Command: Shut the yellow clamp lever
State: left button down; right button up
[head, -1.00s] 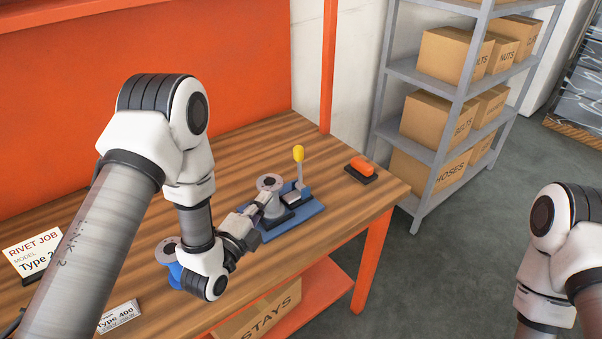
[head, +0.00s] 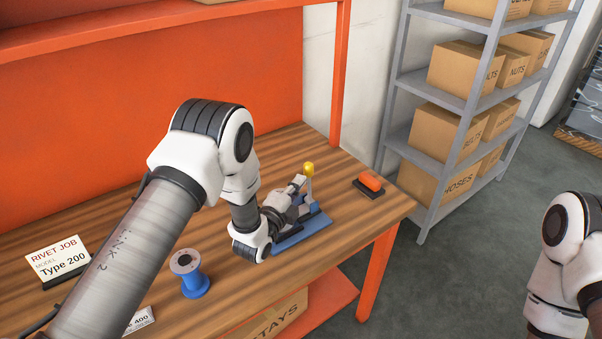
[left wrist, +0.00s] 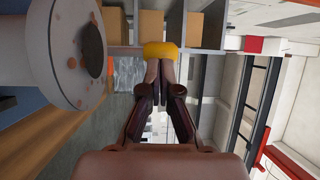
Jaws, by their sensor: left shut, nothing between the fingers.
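The clamp lever's yellow knob (head: 308,168) tops an upright grey shaft on the blue clamp base (head: 305,232) on the bench. My left gripper (head: 299,181) is shut and empty, with its fingertips close to the knob on its left side. In the left wrist view the yellow knob (left wrist: 161,49) lies right at the tips of my shut left gripper (left wrist: 160,68); I cannot tell whether they touch. A pale round flange (left wrist: 75,45) with a dark hole is large at the upper left there. My arm hides part of the clamp in the head view. My right gripper is out of view.
An orange-topped block (head: 370,183) sits right of the clamp. A Rivet Job sign (head: 58,258) stands at the left. Shelving with boxes (head: 440,138) is beyond the bench. Wood between clamp and block is clear.

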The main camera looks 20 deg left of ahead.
pick_arm(q)
jog(key=shift+x, duration=0.9)
pick_arm(e)
jog(key=shift+r, duration=0.4)
pick_arm(q)
jog(key=shift+w+r, duration=0.1)
pick_arm(e)
jog(key=shift+d, duration=0.15)
